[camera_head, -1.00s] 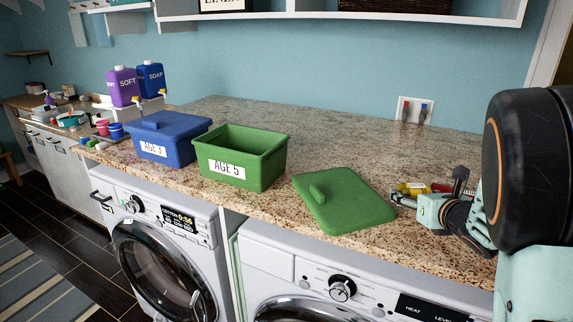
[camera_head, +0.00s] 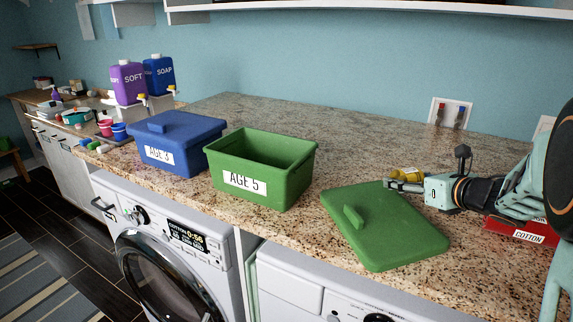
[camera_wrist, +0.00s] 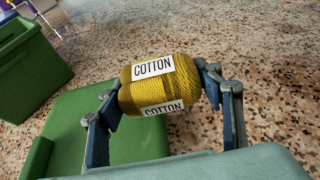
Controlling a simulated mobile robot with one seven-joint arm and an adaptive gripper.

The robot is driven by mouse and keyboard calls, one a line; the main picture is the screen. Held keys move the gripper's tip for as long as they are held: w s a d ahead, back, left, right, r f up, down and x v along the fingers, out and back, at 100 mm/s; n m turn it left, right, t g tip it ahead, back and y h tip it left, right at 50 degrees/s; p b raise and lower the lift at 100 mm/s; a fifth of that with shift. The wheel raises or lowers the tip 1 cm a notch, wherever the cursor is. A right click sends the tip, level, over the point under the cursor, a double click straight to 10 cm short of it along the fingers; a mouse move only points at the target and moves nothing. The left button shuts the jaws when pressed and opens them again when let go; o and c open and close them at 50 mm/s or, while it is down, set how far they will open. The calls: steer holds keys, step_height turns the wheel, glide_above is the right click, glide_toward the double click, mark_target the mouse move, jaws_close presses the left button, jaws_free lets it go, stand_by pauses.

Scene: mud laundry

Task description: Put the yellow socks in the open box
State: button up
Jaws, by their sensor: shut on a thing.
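The yellow socks are a rolled yellow bundle with "COTTON" labels, seen in the wrist view (camera_wrist: 150,92) between my fingers. They show small in the head view (camera_head: 406,174). My gripper (camera_head: 396,185) is shut on them just behind the green lid; its two fingers press the bundle's ends in the wrist view (camera_wrist: 162,95). The open box is the green one labelled "AGE 5" (camera_head: 240,181), left of my gripper. Its top is uncovered and its visible inside looks empty. It also shows at the left of the wrist view (camera_wrist: 30,75).
The green lid (camera_head: 385,235) lies flat on the granite counter between box and gripper. A closed blue box (camera_head: 180,140) labelled "AGE 3" stands left of the green box. A red "COTTON" item (camera_head: 516,229) lies beneath my arm. The counter behind the boxes is clear.

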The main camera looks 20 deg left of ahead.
steer(key=shift+w+a, duration=0.4)
steer(key=p, duration=0.3)
glide_above(336, 181)
steer(key=d, duration=0.1)
steer(key=shift+s+d, duration=0.1)
steer(key=shift+d, duration=0.05)
steer(key=f, duration=0.1)
steer(key=a+f+p, duration=0.1)
steer(key=f, duration=0.1)
steer(key=shift+a, duration=0.2)
steer(key=shift+f, duration=0.15)
steer(key=shift+f, duration=0.25)
steer(key=o, duration=1.2)
steer(key=shift+c, duration=0.2)
steer(key=shift+r, duration=0.1)
